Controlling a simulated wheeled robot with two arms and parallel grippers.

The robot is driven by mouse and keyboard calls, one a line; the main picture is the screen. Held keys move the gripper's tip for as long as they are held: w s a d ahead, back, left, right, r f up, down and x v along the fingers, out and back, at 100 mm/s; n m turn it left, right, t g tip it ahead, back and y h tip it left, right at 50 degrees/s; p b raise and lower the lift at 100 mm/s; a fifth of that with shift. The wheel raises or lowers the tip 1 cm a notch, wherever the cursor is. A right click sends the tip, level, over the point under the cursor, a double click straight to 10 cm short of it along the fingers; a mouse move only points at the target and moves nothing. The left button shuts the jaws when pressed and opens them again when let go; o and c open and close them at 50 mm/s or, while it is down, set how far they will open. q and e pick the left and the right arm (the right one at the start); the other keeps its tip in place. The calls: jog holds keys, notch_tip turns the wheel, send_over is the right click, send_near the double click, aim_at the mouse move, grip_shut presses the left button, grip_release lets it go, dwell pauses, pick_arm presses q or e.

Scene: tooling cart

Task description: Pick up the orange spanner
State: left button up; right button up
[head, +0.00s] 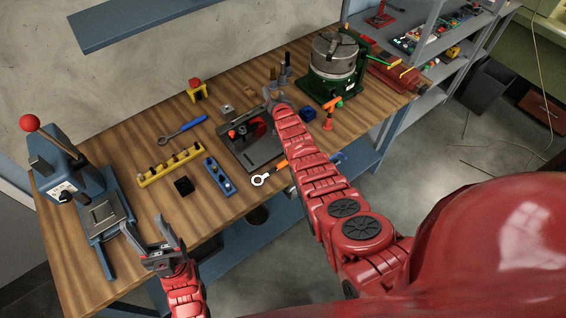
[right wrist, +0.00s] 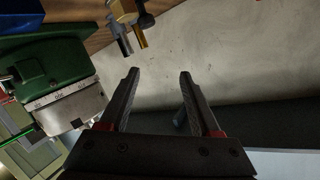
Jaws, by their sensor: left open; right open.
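The orange spanner (head: 281,166) lies on the wooden bench near its front edge, its pale ring end toward the left and its orange handle partly hidden behind my right arm. My right gripper (head: 271,97) is open and empty, beyond the spanner toward the back of the bench. In the right wrist view its two fingers (right wrist: 158,74) are apart with nothing between them, and the spanner does not show there. My left gripper (head: 147,226) is open and empty at the bench's front left, well away from the spanner.
A blue spanner (head: 181,130) lies further back. A black tray (head: 247,152) lies beside the orange spanner. A chuck on a green base (head: 335,63) shows right, also in the wrist view (right wrist: 65,110). A lever press (head: 65,180), yellow rail (head: 170,168) and blue block (head: 219,176) stand left.

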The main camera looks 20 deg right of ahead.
jog(key=s+m+g, duration=0.1)
jog(key=g, duration=0.2)
jog(key=s+d+f+m+g, duration=0.1)
jog(key=s+m+g, duration=0.2)
jog(key=m+g, duration=0.1)
jog(key=g, duration=0.1)
jog(key=shift+s+d+f+g+h, duration=0.3)
jog(key=shift+d, duration=0.05)
jog(key=s+a+r+m+g+y, duration=0.1)
jog(key=s+a+r+m+g, duration=0.15)
jog(key=s, duration=0.45)
jog(key=s+a+r+m+g, duration=0.1)
jog(key=s+a+r+g, duration=0.2)
jog(key=s, duration=0.5)
jog(key=g+b, duration=0.1)
jog(key=b, duration=0.5)
send_over(283, 162)
jog(key=shift+n, duration=0.25)
notch_tip(283, 162, down, 13)
jog(key=shift+a+r, duration=0.15)
jog(key=f+b, duration=0.2)
jog(key=f, duration=0.3)
jog(key=shift+d, duration=0.2)
jog(key=shift+w, duration=0.1)
jog(key=shift+c, duration=0.3)
